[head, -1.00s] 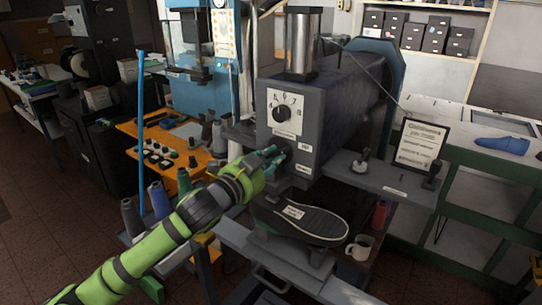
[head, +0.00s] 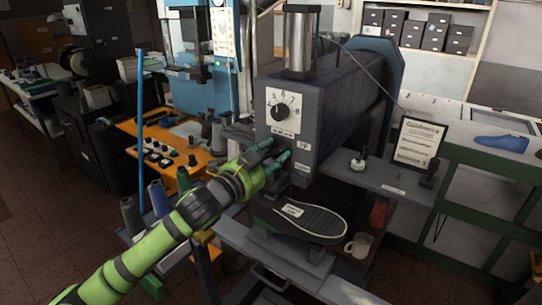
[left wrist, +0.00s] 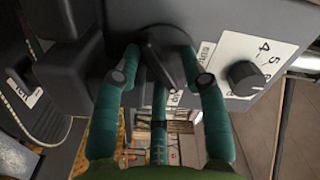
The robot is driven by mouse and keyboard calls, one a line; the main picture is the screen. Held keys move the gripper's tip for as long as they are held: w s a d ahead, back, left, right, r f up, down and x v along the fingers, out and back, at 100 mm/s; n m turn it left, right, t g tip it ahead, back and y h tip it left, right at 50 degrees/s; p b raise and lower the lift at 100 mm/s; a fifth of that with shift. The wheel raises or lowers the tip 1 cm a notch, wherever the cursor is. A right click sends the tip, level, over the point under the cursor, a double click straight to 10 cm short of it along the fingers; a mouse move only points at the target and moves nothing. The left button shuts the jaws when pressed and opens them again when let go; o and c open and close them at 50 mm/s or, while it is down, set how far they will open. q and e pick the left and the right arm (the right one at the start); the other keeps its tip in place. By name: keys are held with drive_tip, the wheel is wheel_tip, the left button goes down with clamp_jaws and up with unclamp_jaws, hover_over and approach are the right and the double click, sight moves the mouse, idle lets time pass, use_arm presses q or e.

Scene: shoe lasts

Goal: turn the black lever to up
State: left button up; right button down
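The black lever (left wrist: 168,62) sticks out from the front of the dark grey machine (head: 350,100), below the numbered dial (head: 281,112). In the left wrist view the lever stands between my left gripper's spread teal fingers (left wrist: 167,76), with a visible gap to the finger on either side. A third finger rises below it. In the head view my left gripper (head: 276,155) is at the machine's front face, and its fingers hide most of the lever. Small white labels surround the lever; one (head: 303,146) is to the right of the fingers. My right gripper is out of view.
A shoe sole (head: 300,219) rests on the machine's lower support, below my gripper. A white mug (head: 359,245) stands to its right. A shelf with a framed sign (head: 419,143) juts out right. Spools and an orange control panel (head: 130,127) lie left.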

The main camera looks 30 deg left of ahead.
use_arm(q)
drive_tip(key=shift+f, duration=0.1)
drive_tip(key=shift+s, duration=0.15)
drive_tip(key=s+a, duration=0.1)
drive_tip(key=s, duration=0.6)
idle(0.3)
